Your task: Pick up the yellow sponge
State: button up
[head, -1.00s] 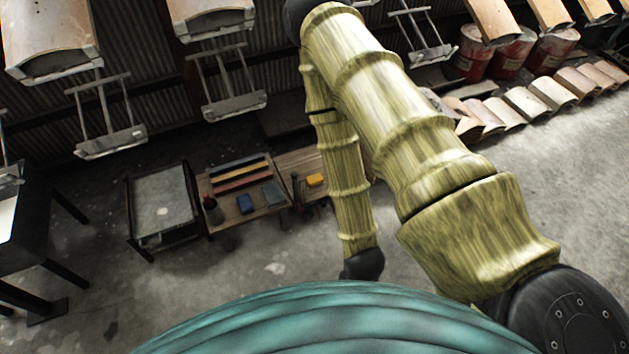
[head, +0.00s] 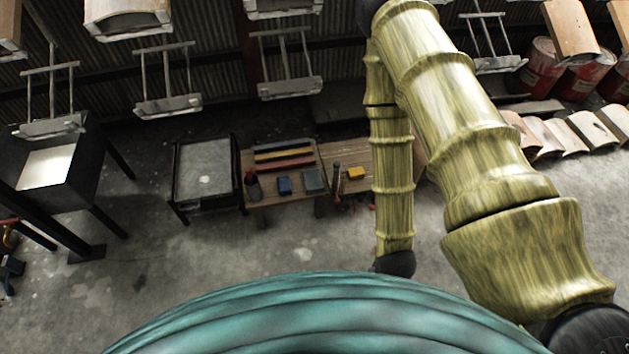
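The yellow sponge (head: 355,173) is a small yellow block on the right part of a low wooden table (head: 270,191) in the head view. It lies just left of my bamboo-textured arm, which covers the table's right part. The sponge's visible side looks clear of the arm in the picture. My gripper itself cannot be made out in this view; only arm links and dark joints show.
On the same table are a blue block (head: 284,185), a grey-green block (head: 314,180), a dark red can (head: 252,186) and several coloured bars (head: 284,158). A black-framed cart (head: 205,180) stands to the left. Hangers hang above. The floor in front is open.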

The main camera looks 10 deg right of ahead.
aim_at(353, 174)
jog(key=k, duration=0.5)
jog(key=z, duration=0.75)
jog(key=i, duration=1.75)
jog(key=u, duration=0.65)
